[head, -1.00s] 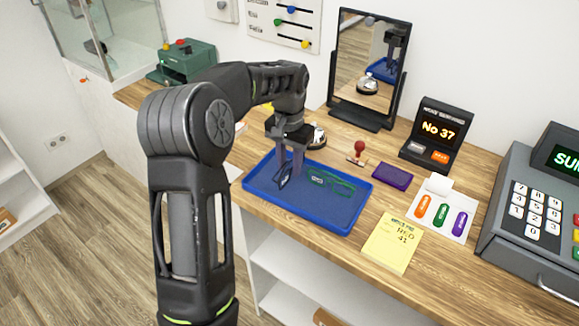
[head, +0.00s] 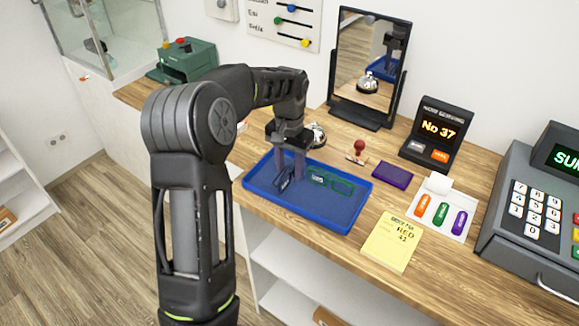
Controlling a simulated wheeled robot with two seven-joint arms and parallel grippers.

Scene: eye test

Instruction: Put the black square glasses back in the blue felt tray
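The blue felt tray (head: 330,216) lies on the wooden counter. The black glasses (head: 284,181) are in its left part, at the fingertips of my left gripper (head: 289,174). They seem to rest on the felt, partly hidden by the fingers. The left gripper points down into the tray, its fingers apart, and looks open. My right gripper is not in view.
A bell (head: 318,135) and a mirror (head: 367,70) stand behind the tray. A red-knobbed stamp (head: 359,150), purple pad (head: 392,175), yellow notepad (head: 392,242) and number display (head: 436,135) are to the right. A cash register (head: 530,210) stands far right.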

